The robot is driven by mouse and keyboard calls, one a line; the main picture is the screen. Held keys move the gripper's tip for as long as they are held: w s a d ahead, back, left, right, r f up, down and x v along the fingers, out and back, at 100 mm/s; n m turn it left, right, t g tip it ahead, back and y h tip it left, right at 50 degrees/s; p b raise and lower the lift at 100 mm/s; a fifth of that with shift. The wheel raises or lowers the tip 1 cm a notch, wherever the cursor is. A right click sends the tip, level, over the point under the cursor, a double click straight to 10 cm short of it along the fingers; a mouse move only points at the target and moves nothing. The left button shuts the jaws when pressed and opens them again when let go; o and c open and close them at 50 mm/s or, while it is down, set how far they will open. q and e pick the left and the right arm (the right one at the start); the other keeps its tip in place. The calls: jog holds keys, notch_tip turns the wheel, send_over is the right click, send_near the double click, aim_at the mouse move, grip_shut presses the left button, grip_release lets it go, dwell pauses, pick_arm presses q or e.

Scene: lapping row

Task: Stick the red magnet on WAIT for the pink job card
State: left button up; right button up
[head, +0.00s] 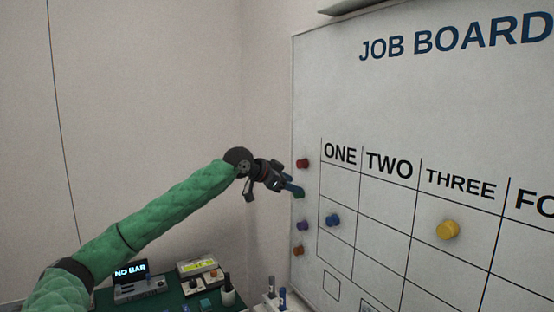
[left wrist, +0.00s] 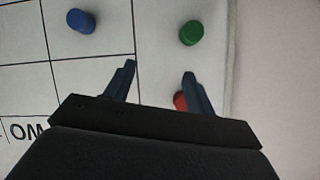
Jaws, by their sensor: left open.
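The red magnet (head: 302,163) sticks on the left margin of the white job board (head: 420,95), left of the heading ONE. In the left wrist view the red magnet (left wrist: 180,100) is partly hidden behind the right-hand finger. My left gripper (head: 290,188) is open and empty in front of the margin, just below the red magnet in the head view. In the left wrist view, the left gripper's fingertips (left wrist: 160,70) stand apart over bare board. I cannot make out a WAIT label or a pink job card. My right gripper is out of view.
The green magnet (head: 299,195) is close to my fingertips. Purple (head: 302,226) and orange-brown (head: 299,251) magnets lie lower in the margin. Blue (head: 333,220) and yellow (head: 447,229) magnets sit in the grid. A dark bench (head: 165,301) with devices stands below.

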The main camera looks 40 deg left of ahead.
aim_at(298, 164)
pick_arm(q)
jog(key=s+a+r+t, duration=0.1)
jog(key=a+r, duration=0.3)
jog(key=r, duration=0.4)
jog(key=p+x, duration=0.3)
jog(key=x, duration=0.3)
jog(key=shift+w+r, duration=0.15)
jog(key=shift+w+d+f, duration=0.2)
jog(key=shift+w+f, duration=0.15)
jog(key=shift+w, duration=0.2)
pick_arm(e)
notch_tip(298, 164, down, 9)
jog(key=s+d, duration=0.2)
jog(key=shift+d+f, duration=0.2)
pick_arm(q)
jog(key=c, duration=1)
jog(key=shift+c, duration=0.2)
jog(key=shift+s, duration=0.2)
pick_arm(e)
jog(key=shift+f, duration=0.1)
